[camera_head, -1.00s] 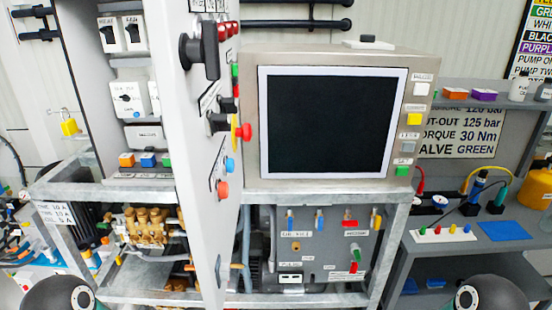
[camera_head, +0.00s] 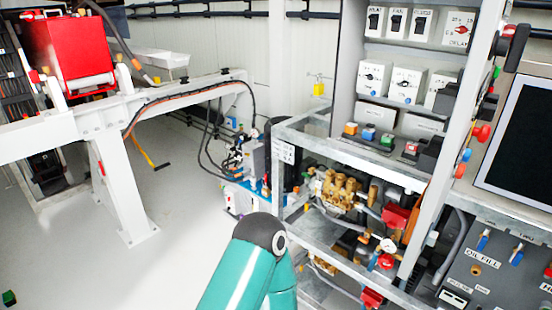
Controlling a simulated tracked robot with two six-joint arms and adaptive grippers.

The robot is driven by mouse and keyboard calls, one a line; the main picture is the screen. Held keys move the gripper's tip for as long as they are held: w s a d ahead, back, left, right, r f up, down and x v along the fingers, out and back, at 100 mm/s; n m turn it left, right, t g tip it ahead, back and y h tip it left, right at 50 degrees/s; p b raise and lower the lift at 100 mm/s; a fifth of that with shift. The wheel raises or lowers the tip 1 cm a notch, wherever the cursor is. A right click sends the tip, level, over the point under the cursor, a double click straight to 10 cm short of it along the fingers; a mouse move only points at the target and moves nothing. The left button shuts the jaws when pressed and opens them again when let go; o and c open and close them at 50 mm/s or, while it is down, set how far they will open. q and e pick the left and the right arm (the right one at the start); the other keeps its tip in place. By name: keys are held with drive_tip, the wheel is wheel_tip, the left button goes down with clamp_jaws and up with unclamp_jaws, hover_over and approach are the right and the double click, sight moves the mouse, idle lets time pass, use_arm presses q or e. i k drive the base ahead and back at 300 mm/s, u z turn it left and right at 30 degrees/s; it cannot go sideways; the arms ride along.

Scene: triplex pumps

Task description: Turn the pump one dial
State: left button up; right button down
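White boxes with dials stand in the open cabinet at the upper right. A third white box with a dial, labelled DELAY (camera_head: 458,29), is higher up on the right. The small labels are too blurred to tell which dial is pump one's. A teal link of one of my arms rises from the bottom centre, below and left of the cabinet. Neither of my grippers shows.
Brass pump parts (camera_head: 340,190) sit in the grey metal frame (camera_head: 300,133) under the cabinet. A screen (camera_head: 520,140) stands at the right edge. A white beam (camera_head: 180,100) with a red box (camera_head: 68,50) crosses the left. Open floor (camera_head: 100,255) lies at lower left.

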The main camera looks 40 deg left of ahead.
sight(369, 77)
drive_tip(key=z, duration=0.2)
drive_tip(key=k, duration=0.15)
drive_tip(key=z, duration=0.3)
drive_tip(key=i, duration=0.75)
drive_tip(key=u, duration=1.95)
drive_tip(key=k, duration=0.85)
drive_tip(key=u, duration=0.2)
drive_tip(key=i, duration=0.85)
drive_tip(key=z, duration=0.1)
